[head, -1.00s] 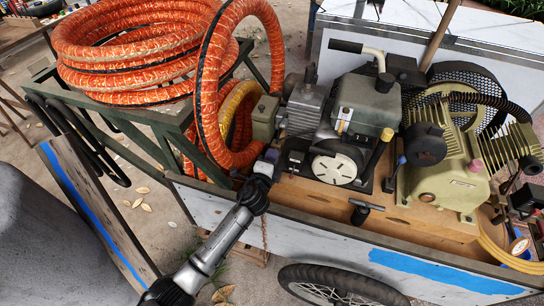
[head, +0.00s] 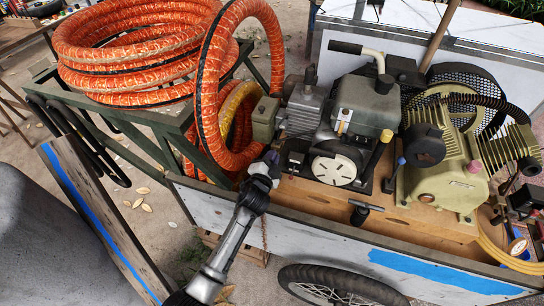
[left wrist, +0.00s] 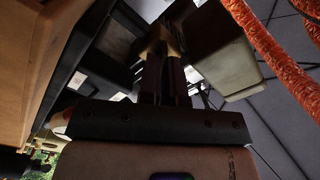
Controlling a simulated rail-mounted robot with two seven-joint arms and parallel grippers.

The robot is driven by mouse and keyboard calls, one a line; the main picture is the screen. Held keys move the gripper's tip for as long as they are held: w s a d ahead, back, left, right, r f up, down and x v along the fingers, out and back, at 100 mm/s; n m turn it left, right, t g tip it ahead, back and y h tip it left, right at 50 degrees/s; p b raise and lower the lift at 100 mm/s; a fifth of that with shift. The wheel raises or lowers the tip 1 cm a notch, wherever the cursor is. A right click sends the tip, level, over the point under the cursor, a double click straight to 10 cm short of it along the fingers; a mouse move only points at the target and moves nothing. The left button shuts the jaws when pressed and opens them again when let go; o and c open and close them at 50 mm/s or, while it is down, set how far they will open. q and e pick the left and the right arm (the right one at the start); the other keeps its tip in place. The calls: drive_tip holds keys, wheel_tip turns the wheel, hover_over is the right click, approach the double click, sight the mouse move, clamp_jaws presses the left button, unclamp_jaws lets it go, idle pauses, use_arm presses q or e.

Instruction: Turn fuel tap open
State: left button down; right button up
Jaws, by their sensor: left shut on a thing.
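My left gripper (head: 270,158) reaches over the near wall of the cart to the left end of the engine (head: 362,108), below a small olive box (head: 264,118). In the left wrist view, the two dark fingers of my left gripper (left wrist: 164,62) stand close together, shut on a small brass-coloured piece (left wrist: 160,42), which looks like the fuel tap. In the head view the tap is hidden by the gripper and engine parts, so I cannot tell its handle's angle. My right gripper is not in view.
Orange hose coils (head: 140,50) lie on a green stand at left, with one loop close beside the gripper. The engine's white round cover (head: 334,170) is to the right. A dark T-shaped handle (head: 362,208) and an olive compressor (head: 450,180) stand on the cart (head: 330,235).

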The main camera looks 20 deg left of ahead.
use_arm(q)
drive_tip(key=n+p, duration=0.1)
drive_tip(key=n, duration=0.2)
drive_tip(key=shift+r, duration=0.1)
drive_tip(key=n+p, duration=0.1)
drive_tip(key=n, duration=0.1)
drive_tip(key=shift+n, duration=0.3)
drive_tip(key=n+p, duration=0.2)
drive_tip(key=n, duration=0.2)
drive_tip(key=shift+n+p, duration=0.45)
drive_tip(key=shift+n, duration=0.15)
drive_tip(key=c, duration=1.3)
unclamp_jaws()
